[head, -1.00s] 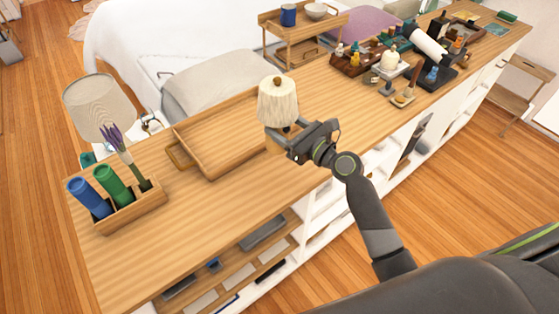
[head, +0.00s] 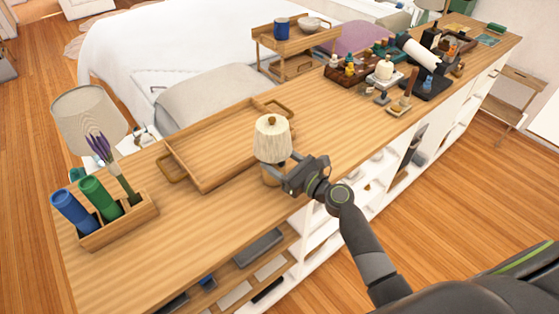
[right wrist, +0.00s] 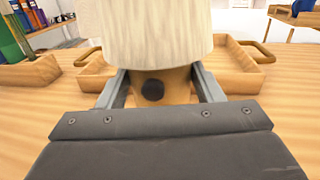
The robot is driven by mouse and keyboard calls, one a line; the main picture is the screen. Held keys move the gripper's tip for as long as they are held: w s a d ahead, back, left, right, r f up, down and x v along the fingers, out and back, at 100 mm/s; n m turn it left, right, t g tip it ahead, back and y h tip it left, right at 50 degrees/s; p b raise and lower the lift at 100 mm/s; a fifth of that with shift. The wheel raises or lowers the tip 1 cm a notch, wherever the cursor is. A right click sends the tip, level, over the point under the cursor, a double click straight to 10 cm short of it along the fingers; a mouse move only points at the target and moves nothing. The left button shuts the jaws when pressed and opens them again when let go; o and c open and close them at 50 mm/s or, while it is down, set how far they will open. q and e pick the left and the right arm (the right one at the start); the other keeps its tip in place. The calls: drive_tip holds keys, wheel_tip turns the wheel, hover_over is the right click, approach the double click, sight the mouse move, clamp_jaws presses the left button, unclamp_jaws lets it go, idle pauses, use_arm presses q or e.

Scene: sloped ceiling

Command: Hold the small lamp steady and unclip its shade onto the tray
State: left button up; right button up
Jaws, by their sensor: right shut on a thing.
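The small lamp has a cream pleated shade (head: 271,141) with a round wooden knob on top and a wooden base (head: 270,174). The shade sits on the base, upright. My right gripper (head: 281,166) is shut on the base below the shade. In the right wrist view, its fingers (right wrist: 162,88) flank the base, which has a dark round knob (right wrist: 152,90). The lamp appears to stand on the counter, but the base's underside is hidden. The wooden tray (head: 213,150) lies behind and left of the lamp, empty where visible. My left gripper is out of view.
A wooden holder (head: 118,227) with blue and green cylinders and purple flowers stands at left, beside a larger lamp (head: 90,118). Crowded small items, including a dark stand (head: 428,88), fill the counter's far right. The counter in front of the tray is clear.

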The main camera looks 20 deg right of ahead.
drive_tip(key=o, duration=1.5)
drive_tip(key=shift+f, duration=0.1)
